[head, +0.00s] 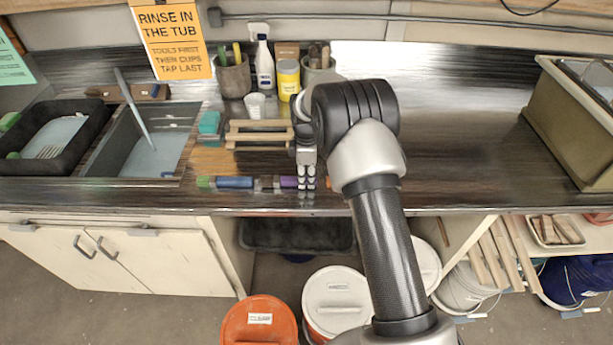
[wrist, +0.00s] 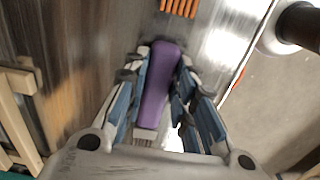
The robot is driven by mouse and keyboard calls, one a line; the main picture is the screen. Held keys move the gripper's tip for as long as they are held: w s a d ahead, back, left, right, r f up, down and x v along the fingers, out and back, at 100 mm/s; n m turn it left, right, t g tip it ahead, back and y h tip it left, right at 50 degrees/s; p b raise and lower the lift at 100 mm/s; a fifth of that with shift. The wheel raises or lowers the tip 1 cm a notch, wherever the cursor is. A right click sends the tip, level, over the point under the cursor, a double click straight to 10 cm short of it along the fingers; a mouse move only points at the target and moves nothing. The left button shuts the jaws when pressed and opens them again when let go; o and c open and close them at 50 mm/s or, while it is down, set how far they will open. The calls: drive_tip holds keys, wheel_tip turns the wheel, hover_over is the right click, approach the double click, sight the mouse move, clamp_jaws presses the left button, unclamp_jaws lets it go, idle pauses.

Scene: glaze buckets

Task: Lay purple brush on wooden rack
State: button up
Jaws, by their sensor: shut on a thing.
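The purple brush (wrist: 158,88) is between the blue-padded fingers of my gripper (wrist: 160,92) in the wrist view, and the fingers are shut on it. In the head view my gripper (head: 306,178) is at the counter's front edge, with part of the purple brush (head: 289,182) showing to its left. I cannot tell whether the brush touches the counter. The wooden rack (head: 260,124) stands on the counter behind and left of my gripper, with pale slats and nothing seen lying on it. Part of the rack (wrist: 22,82) shows at the left in the wrist view.
A sink (head: 150,150) is left. The counter to the right is clear up to a bin (head: 560,120).

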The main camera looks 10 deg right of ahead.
drive_tip(key=shift+f, duration=0.2)
drive_tip(key=o, duration=1)
drive_tip(key=shift+r, duration=0.1)
